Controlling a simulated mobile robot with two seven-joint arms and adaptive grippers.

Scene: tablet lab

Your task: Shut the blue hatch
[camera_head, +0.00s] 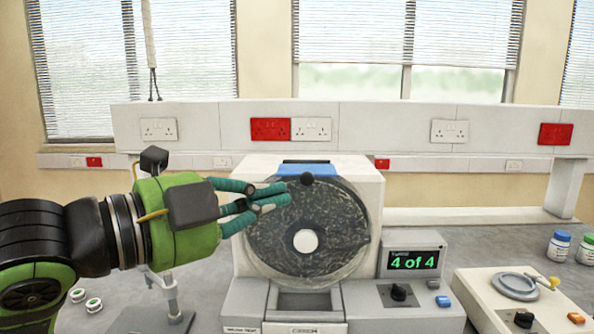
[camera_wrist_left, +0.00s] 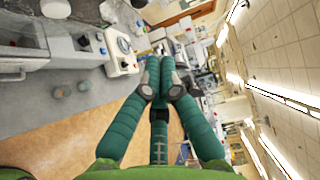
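The blue hatch (camera_head: 309,170) shows as a blue panel at the top of a white machine (camera_head: 362,180), above a round dark speckled disc (camera_head: 345,225). My left gripper (camera_head: 284,193) is in front of the disc's upper left, below and left of the blue panel. Its teal fingers are drawn together with nothing visible between them. They also meet at the tips in the left wrist view (camera_wrist_left: 160,78). My right gripper is not in view.
A display reading "4 of 4" (camera_head: 414,260) stands right of the disc, above a black dial (camera_head: 399,292). A second white device (camera_head: 480,290) is at the lower right. Bottles (camera_head: 558,247) stand at the far right. Small green-and-white items (camera_head: 94,305) lie at left.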

